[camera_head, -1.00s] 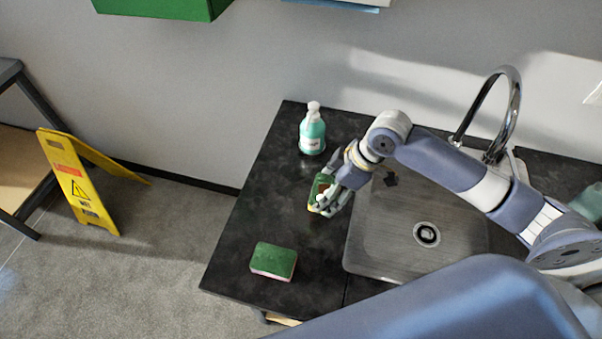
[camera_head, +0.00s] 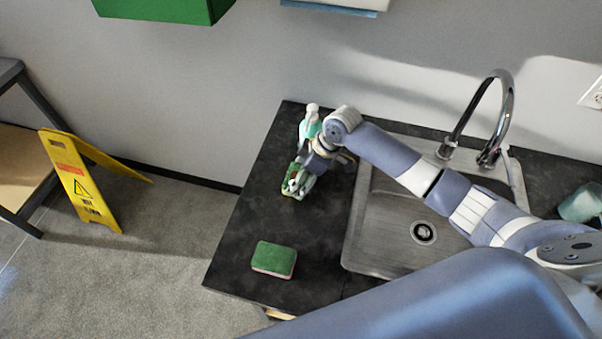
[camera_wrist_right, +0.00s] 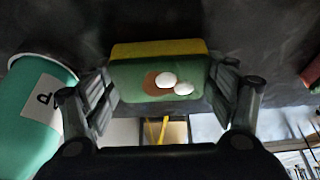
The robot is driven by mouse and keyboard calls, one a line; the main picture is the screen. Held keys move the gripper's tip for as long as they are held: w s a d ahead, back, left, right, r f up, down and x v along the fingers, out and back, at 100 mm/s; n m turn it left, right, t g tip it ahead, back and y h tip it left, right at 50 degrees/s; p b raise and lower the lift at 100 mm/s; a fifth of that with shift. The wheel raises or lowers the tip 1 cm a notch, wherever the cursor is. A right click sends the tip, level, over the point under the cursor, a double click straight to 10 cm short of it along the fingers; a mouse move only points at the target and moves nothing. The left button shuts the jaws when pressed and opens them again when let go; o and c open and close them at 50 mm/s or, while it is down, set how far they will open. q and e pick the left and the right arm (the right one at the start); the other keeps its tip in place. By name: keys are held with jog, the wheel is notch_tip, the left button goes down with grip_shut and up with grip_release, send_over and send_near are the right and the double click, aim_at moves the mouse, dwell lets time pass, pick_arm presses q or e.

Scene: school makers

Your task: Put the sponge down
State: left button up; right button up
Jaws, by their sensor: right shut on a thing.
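My right gripper (camera_head: 296,184) is over the left part of the dark counter, left of the sink. It is shut on a green and yellow sponge (camera_wrist_right: 160,88), with a finger on each side in the wrist view. The sponge's green face has a brown patch and two white blobs. In the head view the held sponge (camera_head: 290,190) is partly hidden by the fingers. It is low over the counter; I cannot tell whether it touches. A second sponge (camera_head: 273,259), green on top and pinkish below, lies near the front left of the counter. My left gripper is not in view.
A teal soap bottle (camera_head: 309,128) stands just behind my right gripper; it is close on the left in the wrist view (camera_wrist_right: 35,115). A metal sink (camera_head: 390,240) with a tall faucet (camera_head: 504,110) is to the right. Bare counter (camera_head: 250,215) lies between the two sponges.

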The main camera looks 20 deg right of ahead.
jog(key=shift+f, duration=0.15)
jog(key=o, duration=0.8)
jog(key=shift+o, duration=0.2)
jog(key=v, duration=1.2)
jog(key=shift+r+b, duration=0.25)
jog(key=shift+b, duration=0.2)
